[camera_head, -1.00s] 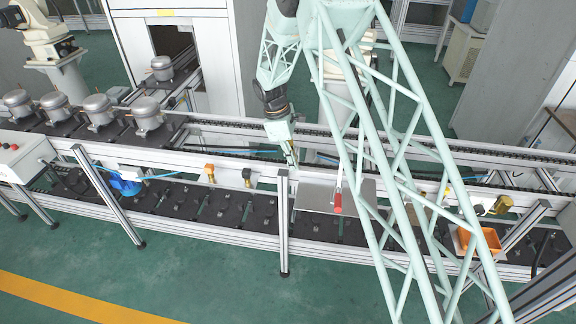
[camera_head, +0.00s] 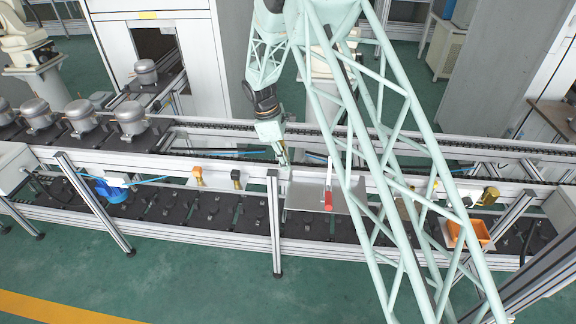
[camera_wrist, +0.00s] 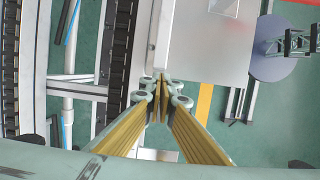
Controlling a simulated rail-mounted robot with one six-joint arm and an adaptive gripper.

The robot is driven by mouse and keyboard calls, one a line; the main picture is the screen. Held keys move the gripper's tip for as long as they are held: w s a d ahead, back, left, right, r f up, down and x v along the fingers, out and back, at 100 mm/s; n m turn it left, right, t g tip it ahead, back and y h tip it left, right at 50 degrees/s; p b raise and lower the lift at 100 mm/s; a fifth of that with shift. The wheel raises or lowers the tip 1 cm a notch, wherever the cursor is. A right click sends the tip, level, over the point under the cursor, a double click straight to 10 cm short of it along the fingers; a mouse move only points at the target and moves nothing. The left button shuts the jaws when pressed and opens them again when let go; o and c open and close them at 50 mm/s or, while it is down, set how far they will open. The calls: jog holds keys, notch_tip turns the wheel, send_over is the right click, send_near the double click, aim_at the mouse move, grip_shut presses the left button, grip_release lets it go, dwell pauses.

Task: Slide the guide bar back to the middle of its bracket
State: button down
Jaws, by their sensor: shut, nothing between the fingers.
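My gripper (camera_head: 284,159) points down over the front rail of the line, just above and beside the left end of a flat silver plate (camera_head: 303,196). In the wrist view my gripper (camera_wrist: 161,84) has its fingertips together, with nothing visible between them. The silver plate (camera_wrist: 200,62) there lies right beside the fingertips, on their right; I cannot tell whether they touch it. I cannot single out the guide bar or its bracket with certainty; they are small or hidden among the rails and fingers.
A red-handled tool (camera_head: 328,201) is at the plate. An upright post (camera_head: 273,225) stands in front of my gripper. An orange tray (camera_head: 468,232) is at the right. Several compressors, one here (camera_head: 132,117), stand at the left. A dark chain conveyor (camera_wrist: 115,60) runs left of the fingers.

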jog(key=a+v, duration=0.2)
jog(key=v, duration=0.8)
jog(key=shift+w, duration=0.2)
jog(key=shift+a+r, duration=0.1)
jog(key=shift+a, duration=0.05)
